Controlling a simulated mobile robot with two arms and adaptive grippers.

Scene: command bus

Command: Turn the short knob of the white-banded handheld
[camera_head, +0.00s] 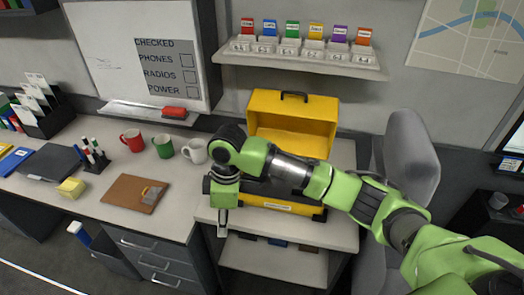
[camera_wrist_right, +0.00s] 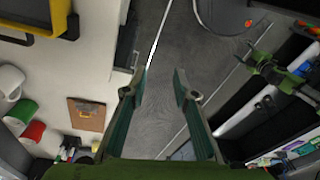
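I cannot make out a white-banded handheld or its short knob in either view. Several small light units with coloured tags (camera_head: 312,50) stand on the wall shelf, too small to identify. My right gripper (camera_head: 223,224) hangs fingers down at the front edge of the table, in front of the open yellow case (camera_head: 322,110). In the right wrist view my right gripper (camera_wrist_right: 161,82) is open, with only floor between its fingers. Green and black parts of what seems my left arm show small at the right of that view; its finger state cannot be made out.
Red, green and white mugs (camera_head: 164,146) stand left of my right gripper, with a brown clipboard (camera_head: 135,193) nearer. A lower shelf (camera_head: 275,262) under the case holds dark items. A grey chair (camera_head: 408,150) stands right. My right arm hides part of the case.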

